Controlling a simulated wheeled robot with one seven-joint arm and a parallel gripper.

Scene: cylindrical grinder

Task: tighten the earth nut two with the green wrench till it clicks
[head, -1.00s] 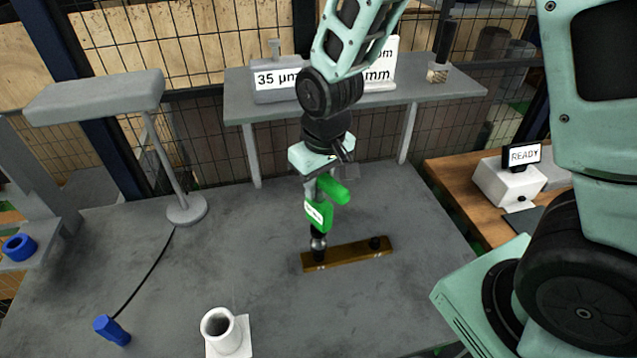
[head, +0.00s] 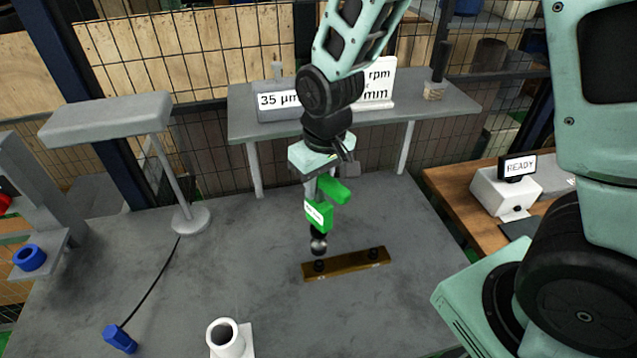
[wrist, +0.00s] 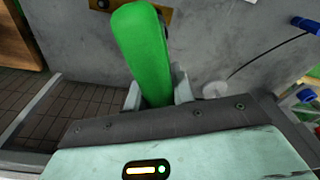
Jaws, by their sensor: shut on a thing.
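The green wrench (head: 318,214) with a white label hangs upright from my gripper (head: 322,182), which is shut on its green handle. In the wrist view the handle (wrist: 143,50) stands between the two fingers. The wrench's round metal lower end (head: 318,246) is just above the left dark nut (head: 319,265) on the brass bar (head: 346,265), with a small gap seemingly between them. A right dark nut (head: 373,254) sits near the bar's other end. No number shows on either nut, so I cannot tell which is two.
A white cup-like holder (head: 226,338) stands at the front and a blue plug-like piece (head: 119,338) with a black cable at front left. A grey lamp-like stand (head: 191,221) is at left, a raised shelf (head: 420,108) behind. A READY display (head: 517,166) is at right.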

